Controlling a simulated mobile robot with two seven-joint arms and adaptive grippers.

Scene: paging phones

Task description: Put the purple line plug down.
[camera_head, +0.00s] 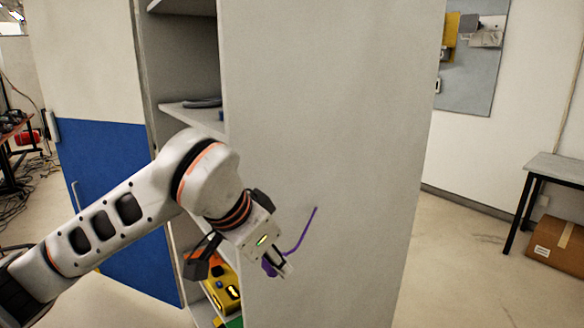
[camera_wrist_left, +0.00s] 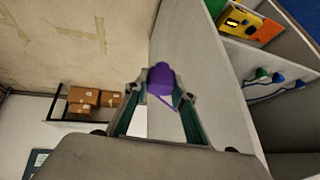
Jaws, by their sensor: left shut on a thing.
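The purple line plug (camera_wrist_left: 160,80) sits between the fingertips of my left gripper (camera_wrist_left: 158,92) in the left wrist view. The gripper is shut on it. In the head view my left gripper (camera_head: 282,266) is in front of the grey side panel of a shelf cabinet, with a little of the purple plug (camera_head: 268,267) showing beside the fingers. A thin purple cord (camera_head: 303,238) rises from it to the right. My right gripper shows in neither view.
The open cabinet (camera_head: 320,130) has shelves on its left side, one holding a yellow device (camera_head: 222,290). In the wrist view, blue and green knobbed things (camera_wrist_left: 263,75) are on a shelf. A table (camera_head: 560,168) and cardboard box (camera_head: 556,243) stand at right, with open floor before them.

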